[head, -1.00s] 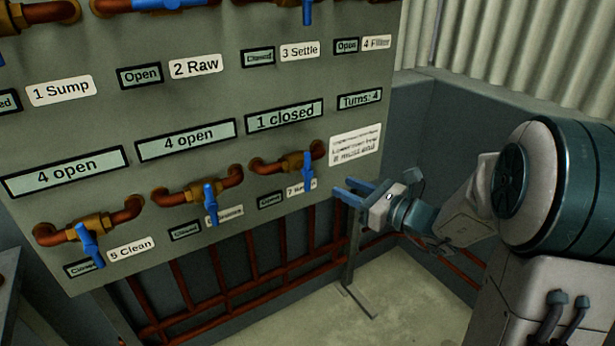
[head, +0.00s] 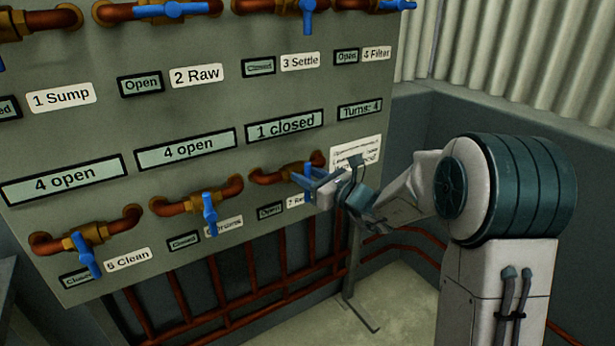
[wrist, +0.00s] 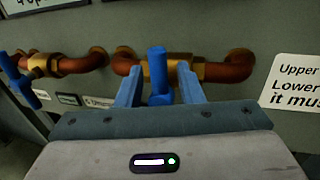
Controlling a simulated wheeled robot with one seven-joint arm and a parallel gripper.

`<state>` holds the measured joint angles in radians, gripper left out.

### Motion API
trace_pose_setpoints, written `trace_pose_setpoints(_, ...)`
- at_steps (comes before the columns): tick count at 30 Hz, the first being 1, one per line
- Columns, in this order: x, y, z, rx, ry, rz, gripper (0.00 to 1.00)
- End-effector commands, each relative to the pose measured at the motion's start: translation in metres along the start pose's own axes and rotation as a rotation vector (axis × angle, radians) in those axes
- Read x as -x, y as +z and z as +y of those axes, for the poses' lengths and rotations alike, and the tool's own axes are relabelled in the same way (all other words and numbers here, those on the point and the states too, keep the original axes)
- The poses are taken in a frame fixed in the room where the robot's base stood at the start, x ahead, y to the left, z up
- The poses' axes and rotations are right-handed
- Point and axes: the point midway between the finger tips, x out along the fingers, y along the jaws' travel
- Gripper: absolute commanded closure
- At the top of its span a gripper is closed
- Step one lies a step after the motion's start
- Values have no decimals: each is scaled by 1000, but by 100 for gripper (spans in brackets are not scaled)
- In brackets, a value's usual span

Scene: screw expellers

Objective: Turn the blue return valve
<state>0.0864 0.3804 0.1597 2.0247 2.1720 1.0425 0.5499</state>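The return valve is the rightmost of the lower row, with a blue handle (wrist: 158,72) on a brass body and copper pipe; it also shows in the head view (head: 307,167), partly hidden by my gripper. Its label (head: 296,201) is partly covered and seems to read "7 Re...". My gripper (head: 312,182) is at this valve. In the wrist view its two blue fingers (wrist: 160,88) stand apart, one on each side of the handle, with small gaps visible. I cannot tell whether either touches it.
Two other blue-handled valves, a middle one (head: 209,207) and "5 Clean" or "6 Clean" (head: 84,250), sit to the left. Display plates read "4 open" (head: 186,147), "1 closed" (head: 285,127) and "Turns: 4" (head: 360,110). A white notice (head: 355,153) is right of the valve.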

Motion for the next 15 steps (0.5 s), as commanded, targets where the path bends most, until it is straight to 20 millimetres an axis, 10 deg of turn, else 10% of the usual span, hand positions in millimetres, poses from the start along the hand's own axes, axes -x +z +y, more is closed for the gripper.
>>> trace_pose_setpoints(8,-2,0,0,0,-1,0,66)
trace_pose_setpoints(12,-2,0,0,0,0,0,97)
trace_pose_setpoints(15,-2,0,0,0,0,0,100)
